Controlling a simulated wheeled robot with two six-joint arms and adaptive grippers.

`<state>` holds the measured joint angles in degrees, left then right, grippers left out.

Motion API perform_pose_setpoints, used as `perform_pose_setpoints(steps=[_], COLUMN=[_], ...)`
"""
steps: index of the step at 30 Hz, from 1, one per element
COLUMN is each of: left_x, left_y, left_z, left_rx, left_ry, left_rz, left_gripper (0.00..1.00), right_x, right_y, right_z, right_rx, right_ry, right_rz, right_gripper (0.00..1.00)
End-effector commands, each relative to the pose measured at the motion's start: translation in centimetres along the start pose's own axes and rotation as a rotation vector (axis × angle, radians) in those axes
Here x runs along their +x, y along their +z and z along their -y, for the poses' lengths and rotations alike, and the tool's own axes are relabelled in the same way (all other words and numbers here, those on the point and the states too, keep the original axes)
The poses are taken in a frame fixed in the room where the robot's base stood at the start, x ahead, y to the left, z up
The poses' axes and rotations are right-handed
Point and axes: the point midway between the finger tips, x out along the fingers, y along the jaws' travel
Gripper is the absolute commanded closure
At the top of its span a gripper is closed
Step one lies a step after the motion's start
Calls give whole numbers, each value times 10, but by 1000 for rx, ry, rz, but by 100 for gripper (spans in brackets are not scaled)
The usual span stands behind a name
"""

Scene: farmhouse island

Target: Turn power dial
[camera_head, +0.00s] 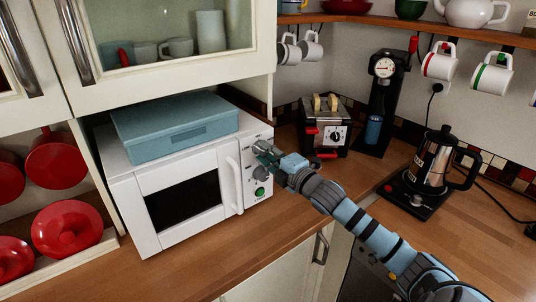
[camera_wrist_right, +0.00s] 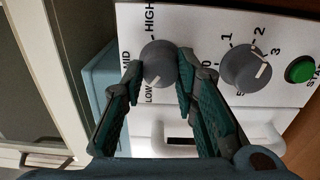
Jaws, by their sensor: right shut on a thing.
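The white microwave (camera_head: 133,180) stands on the wooden counter at the left of the head view. In the wrist view its grey power dial (camera_wrist_right: 157,60) has LOW, MID and HIGH labels around it, and its pale mark points towards LOW. My right gripper (camera_head: 264,150) is at the top of the microwave's control panel. In the wrist view my right gripper (camera_wrist_right: 158,72) is shut on the power dial, one finger on each side. In the head view the gripper largely hides this dial. My left gripper is not in view.
The numbered dial (camera_wrist_right: 246,67) and green start button (camera_wrist_right: 301,69) sit beside the power dial. The microwave's door handle (camera_head: 233,184) is close to the gripper. A blue box (camera_head: 175,130) lies on top. A toaster (camera_head: 325,128) and coffee pot (camera_head: 432,165) stand to the right.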

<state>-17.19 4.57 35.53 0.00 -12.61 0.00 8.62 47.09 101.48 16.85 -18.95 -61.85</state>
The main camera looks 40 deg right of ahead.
Motion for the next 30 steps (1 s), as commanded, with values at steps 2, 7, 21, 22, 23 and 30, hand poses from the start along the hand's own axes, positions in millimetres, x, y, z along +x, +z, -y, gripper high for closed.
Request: perform_pose_setpoints(steps=[2,7,21,22,23,30], left_x=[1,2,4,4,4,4], left_y=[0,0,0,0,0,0], left_z=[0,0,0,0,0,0], left_rx=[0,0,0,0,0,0], left_ry=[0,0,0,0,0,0], left_rz=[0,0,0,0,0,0], left_gripper=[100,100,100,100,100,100], right_x=[0,0,0,0,0,0], right_y=[0,0,0,0,0,0], right_z=[2,2,4,4,4,4], right_rx=[-34,-101,-193,-195,-197,-207], right_ry=[-3,-4,-6,-6,-7,-8], right_rz=[0,0,0,0,0,1], right_gripper=[100,100,100,100,100,100])
